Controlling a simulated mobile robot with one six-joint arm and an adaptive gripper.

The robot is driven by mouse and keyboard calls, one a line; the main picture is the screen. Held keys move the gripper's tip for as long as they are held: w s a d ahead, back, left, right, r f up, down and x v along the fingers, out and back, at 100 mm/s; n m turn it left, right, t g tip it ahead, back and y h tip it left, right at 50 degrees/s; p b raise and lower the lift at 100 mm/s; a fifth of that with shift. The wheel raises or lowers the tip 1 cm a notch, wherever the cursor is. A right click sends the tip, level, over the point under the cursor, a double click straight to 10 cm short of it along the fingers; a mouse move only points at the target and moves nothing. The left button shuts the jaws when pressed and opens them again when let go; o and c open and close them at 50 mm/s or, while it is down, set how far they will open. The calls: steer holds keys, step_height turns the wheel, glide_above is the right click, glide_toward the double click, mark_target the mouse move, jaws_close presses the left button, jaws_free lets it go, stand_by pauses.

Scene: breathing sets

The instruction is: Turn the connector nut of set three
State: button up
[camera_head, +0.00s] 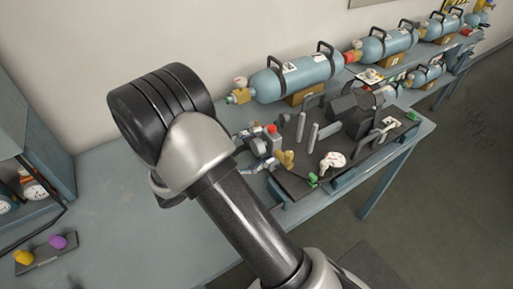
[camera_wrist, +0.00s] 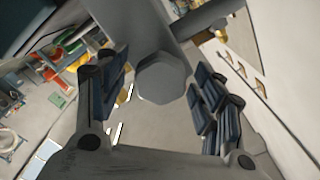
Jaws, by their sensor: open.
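My gripper (camera_wrist: 160,95) is open in the wrist view, with its dark padded fingers to the left and right. A grey hexagonal nut-like part (camera_wrist: 163,78) shows between and beyond the fingers, on a grey bar. I cannot tell how far it is from the pads, or whether it belongs to set three. In the head view my gripper (camera_head: 257,152) is partly hidden by my arm, at the left end of a dark board (camera_head: 345,172). A red-topped grey part (camera_head: 272,133) and a brass fitting (camera_head: 287,158) are close to it. I cannot read a set number.
A white curled piece (camera_head: 332,161) lies on the board. A small block with yellow and purple knobs (camera_head: 47,252) is at lower left.

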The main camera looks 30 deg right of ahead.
steer(key=shift+c, duration=0.6)
steer(key=c, duration=1)
steer(key=shift+o, duration=0.2)
steer(key=shift+r+m+p, duration=0.1)
steer(key=shift+m+p, duration=0.2)
steer(key=shift+p, duration=0.1)
